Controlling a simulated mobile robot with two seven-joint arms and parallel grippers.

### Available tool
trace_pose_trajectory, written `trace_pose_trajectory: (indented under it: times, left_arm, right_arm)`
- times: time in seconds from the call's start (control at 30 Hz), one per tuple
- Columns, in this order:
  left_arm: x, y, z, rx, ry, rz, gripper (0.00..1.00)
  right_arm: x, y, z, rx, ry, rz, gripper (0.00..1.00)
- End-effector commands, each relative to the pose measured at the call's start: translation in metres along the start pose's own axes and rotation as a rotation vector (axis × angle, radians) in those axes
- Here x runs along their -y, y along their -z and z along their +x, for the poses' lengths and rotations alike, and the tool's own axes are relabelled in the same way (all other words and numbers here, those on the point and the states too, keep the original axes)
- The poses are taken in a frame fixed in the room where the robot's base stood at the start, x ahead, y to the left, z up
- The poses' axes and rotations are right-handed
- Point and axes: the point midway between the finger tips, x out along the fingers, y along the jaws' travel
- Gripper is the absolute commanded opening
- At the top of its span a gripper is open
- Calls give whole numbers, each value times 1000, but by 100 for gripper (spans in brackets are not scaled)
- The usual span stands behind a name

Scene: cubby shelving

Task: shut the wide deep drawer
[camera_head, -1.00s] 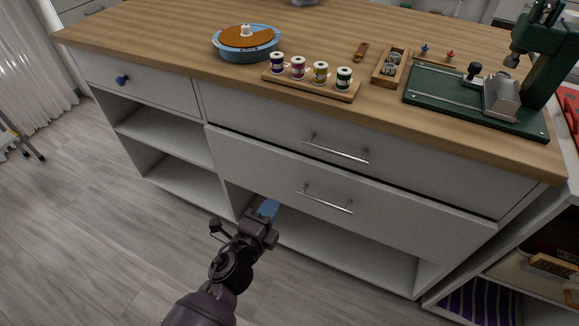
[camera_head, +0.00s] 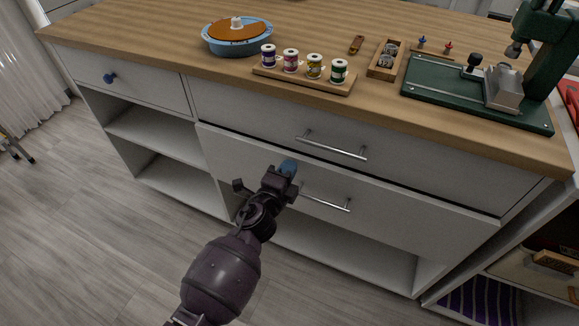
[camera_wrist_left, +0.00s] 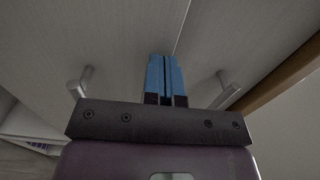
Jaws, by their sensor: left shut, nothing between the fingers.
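The wide deep drawer (camera_head: 420,205) is the lower wide drawer with a white front and a bar handle (camera_head: 326,199). Its front stands slightly proud of the drawer above, with a dark gap along its top edge. My left gripper (camera_head: 288,167) is shut and empty, its blue fingertips in front of this drawer's upper part, left of and above the handle. In the left wrist view the blue fingers (camera_wrist_left: 165,78) are together and point at the white front, close to the seam between drawers. Whether they touch it I cannot tell. My right gripper is out of view.
Above is a shallower wide drawer (camera_head: 300,118) with its own handle (camera_head: 332,146). The wooden countertop (camera_head: 150,40) carries spools (camera_head: 314,66) and a green press (camera_head: 470,96).

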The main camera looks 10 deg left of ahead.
Motion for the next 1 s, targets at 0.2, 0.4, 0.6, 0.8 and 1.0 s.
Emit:
trace_pose_trajectory:
  times: [0.2,0.4,0.6,0.8,1.0]
  left_arm:
    - [0,0,6,1,0,0,0]
    - [1,0,6,1,1,1,0]
    - [0,0,11,0,0,0,0]
    - [-2,0,30,1,-2,1,0]
    - [1,-1,38,2,1,1,0]
  right_arm:
    - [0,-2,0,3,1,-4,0]
    - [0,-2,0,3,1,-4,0]
    - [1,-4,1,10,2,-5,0]
    - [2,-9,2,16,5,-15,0]
    - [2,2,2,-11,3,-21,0]
